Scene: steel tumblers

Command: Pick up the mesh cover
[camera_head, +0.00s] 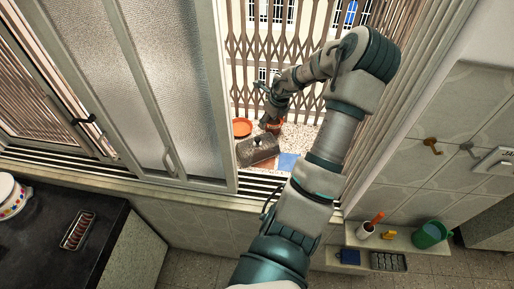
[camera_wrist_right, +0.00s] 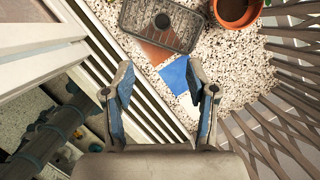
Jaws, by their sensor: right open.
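The mesh cover (camera_head: 257,150) is a dark grey, box-like cover on the speckled window ledge, beyond the sliding window. In the right wrist view the mesh cover (camera_wrist_right: 134,20) shows from above at the top, with a round black knob in its middle. It rests partly over a brown tile. My right gripper (camera_wrist_right: 161,85) is open and empty, with its two fingers spread apart. The cover lies ahead of the fingertips, apart from them. In the head view my right arm reaches through the window opening, and its gripper (camera_head: 265,91) is small and partly unclear. My left gripper is not in view.
A terracotta pot (camera_wrist_right: 233,12) stands right of the cover, and an orange dish (camera_head: 241,127) lies behind it. A blue tile (camera_wrist_right: 174,75) lies on the ledge (camera_wrist_right: 220,62). A folding metal grille (camera_wrist_right: 285,105) and the window frame (camera_head: 215,110) bound the opening.

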